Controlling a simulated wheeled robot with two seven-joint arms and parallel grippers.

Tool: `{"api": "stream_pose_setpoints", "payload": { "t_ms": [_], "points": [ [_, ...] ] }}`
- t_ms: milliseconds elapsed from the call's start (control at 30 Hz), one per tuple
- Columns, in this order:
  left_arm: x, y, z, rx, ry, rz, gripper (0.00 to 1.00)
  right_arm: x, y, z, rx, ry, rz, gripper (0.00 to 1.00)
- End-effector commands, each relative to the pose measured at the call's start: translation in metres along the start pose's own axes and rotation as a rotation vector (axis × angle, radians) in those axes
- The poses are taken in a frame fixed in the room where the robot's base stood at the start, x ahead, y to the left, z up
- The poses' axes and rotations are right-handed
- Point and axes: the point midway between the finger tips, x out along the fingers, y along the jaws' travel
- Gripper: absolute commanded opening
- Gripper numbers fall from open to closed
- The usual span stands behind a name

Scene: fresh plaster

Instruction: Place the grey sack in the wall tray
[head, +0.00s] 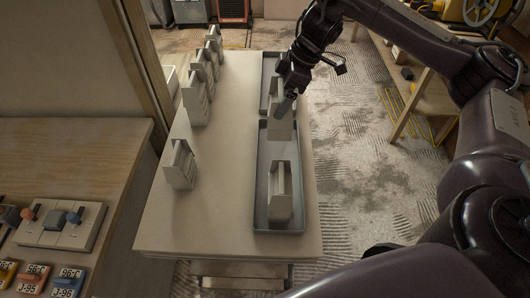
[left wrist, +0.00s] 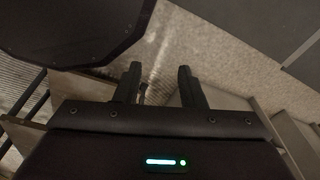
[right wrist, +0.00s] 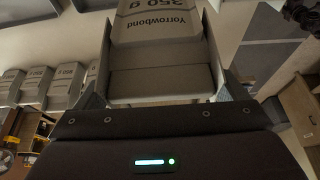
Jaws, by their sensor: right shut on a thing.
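My right gripper (head: 285,104) is shut on a grey sack (head: 280,124), near the meeting ends of two grey trays. In the right wrist view this sack (right wrist: 158,60) sits between the fingers, its "Yorrowbond 350 g" print upside down. I cannot tell whether it touches a tray. The near tray (head: 262,205) holds another upright sack (head: 280,192) at its front end. The far tray (head: 266,70) is partly hidden by my arm. I cannot tell which is the wall tray. My left gripper (left wrist: 157,88) is open and empty, outside the head view.
A single similar sack (head: 183,165) stands on the left of the table (head: 225,150), with several more (head: 200,80) in a row behind it. The table's middle is clear. A bench with a switch panel (head: 62,224) is at the left; a wooden workbench (head: 420,95) is at the right.

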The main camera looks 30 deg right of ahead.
Motion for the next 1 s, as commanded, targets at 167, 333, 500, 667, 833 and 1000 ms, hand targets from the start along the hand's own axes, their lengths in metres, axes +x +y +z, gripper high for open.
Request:
{"api": "stream_pose_setpoints", "payload": {
  "t_ms": [167, 333, 500, 667, 833, 1000],
  "points": [
    [0.017, 0.003, 0.013, 0.000, -0.015, 0.003, 0.36, 0.027, -0.001, 0.012, 0.003, -0.001, -0.004, 0.52],
    [0.038, 0.009, 0.052, 0.000, -0.066, 0.011, 0.36, 0.070, -0.002, 0.029, 0.004, 0.000, -0.006, 0.52],
    [0.051, 0.012, 0.064, 0.002, -0.080, 0.013, 0.36, 0.108, -0.002, 0.045, 0.004, -0.001, -0.005, 0.52],
    [0.044, 0.008, 0.037, 0.002, -0.043, 0.008, 0.36, 0.130, 0.000, 0.055, 0.003, -0.001, -0.001, 0.52],
    [0.043, 0.005, 0.018, 0.002, -0.014, 0.005, 0.36, 0.144, 0.000, 0.060, 0.001, 0.001, 0.000, 0.52],
    [0.040, 0.006, 0.028, 0.002, -0.030, 0.007, 0.36, 0.165, -0.001, 0.069, 0.003, -0.001, -0.003, 0.52]
  ]
}}
